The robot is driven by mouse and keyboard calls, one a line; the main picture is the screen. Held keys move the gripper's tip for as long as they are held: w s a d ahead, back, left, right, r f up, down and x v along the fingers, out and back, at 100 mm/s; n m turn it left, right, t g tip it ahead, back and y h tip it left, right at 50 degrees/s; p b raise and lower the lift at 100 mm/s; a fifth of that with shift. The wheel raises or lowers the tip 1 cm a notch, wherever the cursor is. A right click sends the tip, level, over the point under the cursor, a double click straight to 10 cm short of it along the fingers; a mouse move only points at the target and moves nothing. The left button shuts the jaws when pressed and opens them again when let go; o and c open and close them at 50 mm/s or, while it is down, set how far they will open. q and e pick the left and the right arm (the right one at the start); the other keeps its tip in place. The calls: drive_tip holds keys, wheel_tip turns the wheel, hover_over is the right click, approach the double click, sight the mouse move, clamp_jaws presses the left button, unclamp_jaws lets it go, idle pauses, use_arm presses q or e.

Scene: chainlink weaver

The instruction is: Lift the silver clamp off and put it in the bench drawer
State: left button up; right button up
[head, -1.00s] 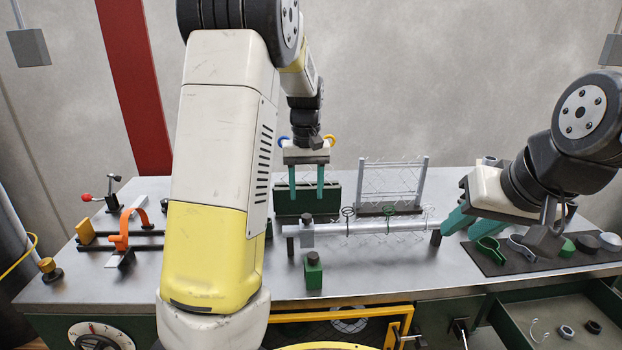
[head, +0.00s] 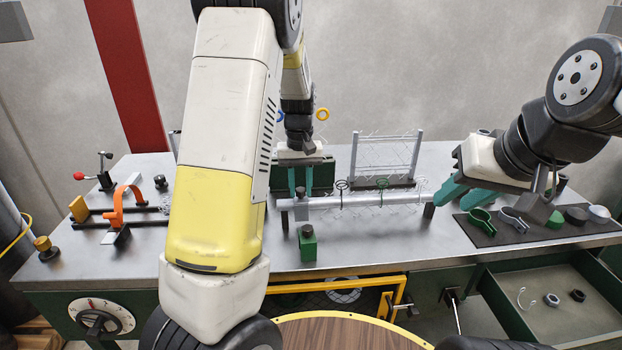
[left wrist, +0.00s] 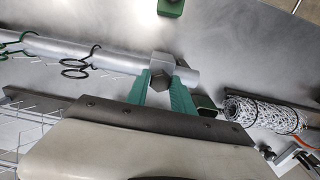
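The silver clamp (head: 301,210) sits around the left end of a horizontal grey pipe (head: 365,200) on the bench. In the left wrist view its dark bolt head and silver body (left wrist: 161,64) show between the green fingers. My left gripper (head: 303,193) points down with its fingertips at the clamp, one on each side; the fingers look spread, with no firm grip visible. My right gripper (head: 452,198) is open and empty above the bench, right of the pipe. The bench drawer (head: 545,309) is pulled open at the lower right, holding a few small rings and nuts.
Black and green rings hang on the pipe (head: 383,185), with a wire mesh frame (head: 388,155) behind. A green block (head: 307,244) stands in front. A dark mat (head: 487,233) with several clamps and caps lies at right. An orange-banded fixture (head: 115,208) stands left.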

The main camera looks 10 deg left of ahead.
use_arm(q)
drive_tip(key=shift+r, duration=0.35)
clamp_jaws()
wheel_tip(320, 180, up, 8)
drive_tip(key=shift+f, duration=0.25)
drive_tip(key=shift+r, duration=0.4)
